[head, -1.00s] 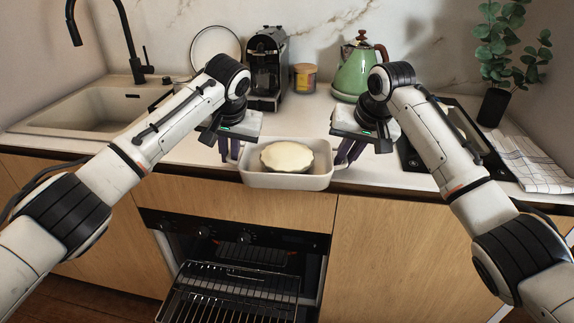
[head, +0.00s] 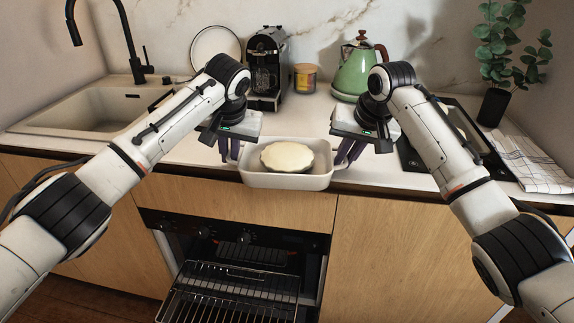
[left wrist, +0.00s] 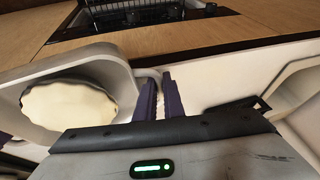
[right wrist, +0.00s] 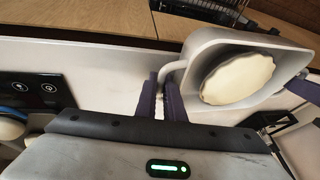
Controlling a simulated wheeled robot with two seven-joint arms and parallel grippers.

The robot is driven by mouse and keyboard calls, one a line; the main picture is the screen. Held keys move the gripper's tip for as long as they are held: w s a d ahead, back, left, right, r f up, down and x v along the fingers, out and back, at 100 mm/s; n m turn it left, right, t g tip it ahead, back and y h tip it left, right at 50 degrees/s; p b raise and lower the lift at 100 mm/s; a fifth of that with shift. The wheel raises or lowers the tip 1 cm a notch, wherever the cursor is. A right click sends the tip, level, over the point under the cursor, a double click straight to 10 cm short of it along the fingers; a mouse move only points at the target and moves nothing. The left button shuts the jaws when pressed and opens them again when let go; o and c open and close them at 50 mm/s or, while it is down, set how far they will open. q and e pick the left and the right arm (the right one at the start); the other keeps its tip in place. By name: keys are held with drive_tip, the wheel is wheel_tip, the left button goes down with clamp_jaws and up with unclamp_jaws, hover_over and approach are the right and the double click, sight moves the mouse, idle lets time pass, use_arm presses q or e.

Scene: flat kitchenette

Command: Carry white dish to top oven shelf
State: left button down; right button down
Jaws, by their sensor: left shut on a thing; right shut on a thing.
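The white dish (head: 287,181) is at the front edge of the counter, with a pale fluted pie (head: 287,157) inside it. My left gripper (head: 231,152) is shut on the dish's left end, and my right gripper (head: 345,157) is shut on its right end. In the left wrist view the purple fingers (left wrist: 161,100) close at the dish's handle. In the right wrist view the fingers (right wrist: 162,103) close at the other handle (right wrist: 172,70). Below, the oven (head: 240,240) is open, with a wire shelf (head: 235,285) pulled out toward me.
A coffee machine (head: 266,68), a candle jar (head: 305,78) and a green kettle (head: 358,68) stand behind the dish. The sink (head: 95,105) is at left. A hob (head: 425,165), a striped towel (head: 540,165) and a plant (head: 500,70) are at right.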

use_arm(q)
drive_tip(key=shift+w+r, duration=0.1)
drive_tip(key=shift+r, duration=0.1)
use_arm(e)
drive_tip(key=shift+w+r, duration=0.1)
drive_tip(key=shift+r, duration=0.1)
idle(0.3)
